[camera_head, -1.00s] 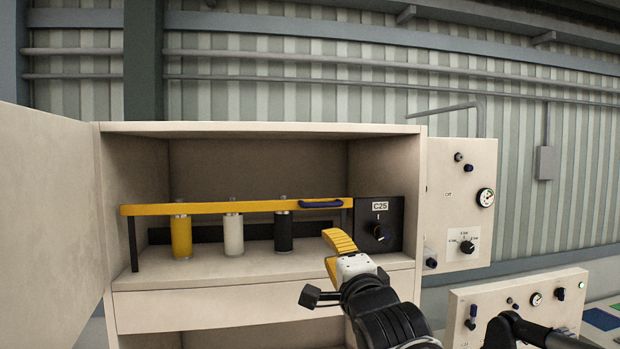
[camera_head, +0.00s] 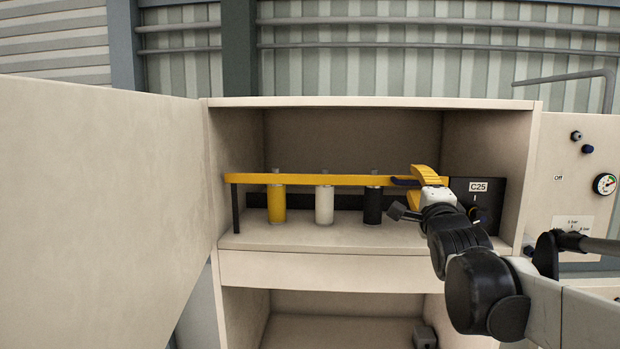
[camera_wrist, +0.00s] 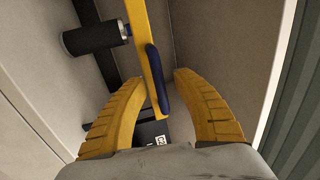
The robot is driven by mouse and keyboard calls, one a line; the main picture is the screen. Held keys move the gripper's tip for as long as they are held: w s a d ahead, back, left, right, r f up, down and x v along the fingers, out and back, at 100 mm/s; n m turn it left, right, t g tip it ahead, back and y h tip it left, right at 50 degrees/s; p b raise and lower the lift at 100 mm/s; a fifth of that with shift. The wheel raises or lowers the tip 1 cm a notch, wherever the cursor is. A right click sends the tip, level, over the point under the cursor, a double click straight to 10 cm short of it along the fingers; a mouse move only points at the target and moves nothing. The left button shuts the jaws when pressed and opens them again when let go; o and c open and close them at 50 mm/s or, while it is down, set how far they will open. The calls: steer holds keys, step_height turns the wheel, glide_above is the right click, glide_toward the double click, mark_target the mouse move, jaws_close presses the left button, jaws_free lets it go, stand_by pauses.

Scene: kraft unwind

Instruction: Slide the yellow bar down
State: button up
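The yellow bar (camera_head: 320,179) runs level across the cabinet shelf, above a yellow, a white and a black cylinder. Its dark blue handle (camera_head: 405,182) is near its right end. My gripper (camera_head: 420,187) is at that right end, with yellow fingers above and below the bar's level. In the wrist view my gripper (camera_wrist: 165,105) is open, its two fingers spread wide. The bar (camera_wrist: 148,60) and blue handle (camera_wrist: 158,78) lie between the fingers' lines, with gaps visible on both sides. Whether the fingertips reach past the handle is hard to tell.
The yellow cylinder (camera_head: 276,204), white cylinder (camera_head: 324,205) and black cylinder (camera_head: 373,206) stand on the shelf. A black C25 box (camera_head: 490,200) is right of my gripper. The cabinet's open door (camera_head: 100,200) is at left; a gauge panel (camera_head: 575,160) is at right.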

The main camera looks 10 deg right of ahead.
jaws_close()
step_height(320, 180, down, 11)
steer(key=b, duration=0.7)
steer(key=shift+r, duration=0.2)
steer(key=shift+w, duration=0.1)
jaws_free()
steer(key=shift+r, duration=0.1)
